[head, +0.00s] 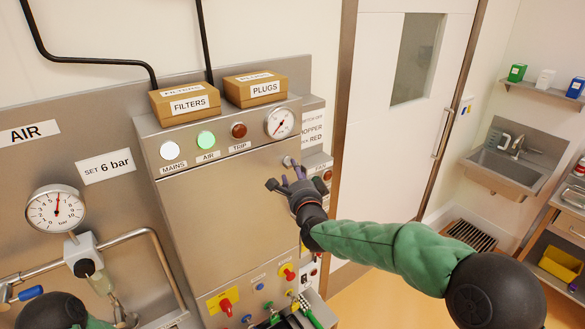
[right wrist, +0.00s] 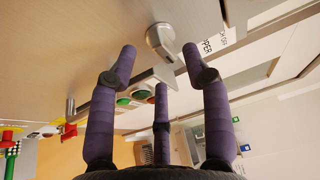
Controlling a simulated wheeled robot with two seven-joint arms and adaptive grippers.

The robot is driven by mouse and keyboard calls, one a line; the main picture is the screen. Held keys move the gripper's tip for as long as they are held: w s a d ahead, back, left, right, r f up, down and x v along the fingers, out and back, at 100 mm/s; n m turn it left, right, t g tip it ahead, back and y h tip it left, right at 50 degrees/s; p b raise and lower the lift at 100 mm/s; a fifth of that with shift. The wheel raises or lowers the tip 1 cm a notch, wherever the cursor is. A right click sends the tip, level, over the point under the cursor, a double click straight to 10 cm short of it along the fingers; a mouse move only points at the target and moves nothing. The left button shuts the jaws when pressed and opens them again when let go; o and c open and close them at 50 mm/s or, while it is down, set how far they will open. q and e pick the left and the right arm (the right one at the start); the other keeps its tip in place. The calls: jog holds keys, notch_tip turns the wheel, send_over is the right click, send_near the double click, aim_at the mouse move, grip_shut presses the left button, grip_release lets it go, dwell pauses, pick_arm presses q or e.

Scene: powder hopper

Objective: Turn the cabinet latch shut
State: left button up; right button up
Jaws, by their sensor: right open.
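The cabinet latch (head: 287,161) is a small grey turning knob near the right edge of the steel cabinet door (head: 225,205). In the right wrist view the latch (right wrist: 162,42) shows as a rounded metal body with a short tab, lying ahead between the fingertips. My right gripper (head: 281,179) has purple fingers spread open and empty, just below the latch in the head view. It also shows in the right wrist view (right wrist: 159,70). I see no finger on the latch, though the exact gap is hard to judge. My left gripper is out of view.
Mains, air and trip lamps and a small gauge (head: 280,123) sit above the door. Boxes of filters (head: 185,102) and plugs (head: 255,88) stand on top. Below are coloured knobs, a red switch (head: 226,306) and hoses. A sink (head: 515,163) stands far right.

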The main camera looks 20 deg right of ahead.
aim_at(290, 163)
jog(key=shift+w+d, duration=0.1)
jog(key=shift+w, duration=1.45)
grip_shut()
